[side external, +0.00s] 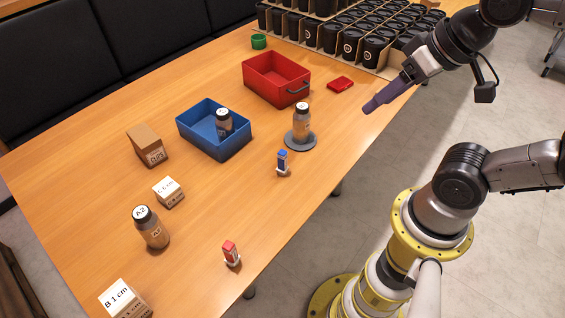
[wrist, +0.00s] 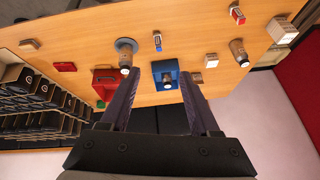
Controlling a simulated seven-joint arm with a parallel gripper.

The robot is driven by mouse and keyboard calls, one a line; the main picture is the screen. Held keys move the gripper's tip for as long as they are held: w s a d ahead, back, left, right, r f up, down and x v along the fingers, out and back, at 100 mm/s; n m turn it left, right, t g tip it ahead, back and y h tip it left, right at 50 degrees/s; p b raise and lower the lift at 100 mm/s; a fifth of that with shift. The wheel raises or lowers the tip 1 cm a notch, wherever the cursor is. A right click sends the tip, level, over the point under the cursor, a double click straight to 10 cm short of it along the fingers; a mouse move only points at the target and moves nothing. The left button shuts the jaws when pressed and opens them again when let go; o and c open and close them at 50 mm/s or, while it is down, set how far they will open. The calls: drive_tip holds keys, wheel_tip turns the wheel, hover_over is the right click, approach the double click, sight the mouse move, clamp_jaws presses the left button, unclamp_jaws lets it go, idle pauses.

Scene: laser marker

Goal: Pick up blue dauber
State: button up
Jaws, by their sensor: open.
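The blue dauber (side external: 283,157) is a small upright block with a blue top and white lower part, standing on the wooden table near its front right edge. It also shows in the wrist view (wrist: 157,38), small, near the top middle. My gripper (side external: 371,107) is at the upper right in the side view, raised and apart from the dauber, beyond the table's right edge. In the wrist view its two dark fingers (wrist: 157,84) are spread wide with nothing between them. A similar red dauber (side external: 231,252) stands nearer the front of the table.
A bottle (side external: 302,122) on a grey disc stands just behind the dauber. A blue bin (side external: 190,139) holding a bottle, a red bin (side external: 262,88) and a red lid (side external: 341,83) lie farther back. Bottle A2 (side external: 151,230) and labelled boxes stand left. Table between the daubers is clear.

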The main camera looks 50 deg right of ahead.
drive_tip(key=w+a+r+m+g+y, duration=0.1)
drive_tip(key=w+r+m+g, duration=0.1)
drive_tip(key=w+m, duration=0.55)
drive_tip(key=m+g+y, duration=0.2)
drive_tip(key=m+g, duration=0.1)
drive_tip(key=m, duration=0.2)
hover_over(284, 150)
drive_tip(key=d, duration=0.1)
wheel_tip(284, 150, down, 12)
drive_tip(key=f, duration=0.1)
drive_tip(key=shift+m+g+y, duration=0.6)
drive_tip(key=shift+m+g, duration=0.15)
drive_tip(key=shift+g, duration=0.05)
drive_tip(key=f, duration=1.5)
drive_tip(key=shift+a+f, duration=0.2)
drive_tip(key=shift+f, duration=0.1)
drive_tip(key=shift+d+x, duration=0.15)
drive_tip(key=shift+x, duration=1.15)
drive_tip(key=shift+d+x, duration=0.15)
drive_tip(key=shift+x, duration=1.1)
drive_tip(key=shift+w+f, duration=0.1)
clamp_jaws()
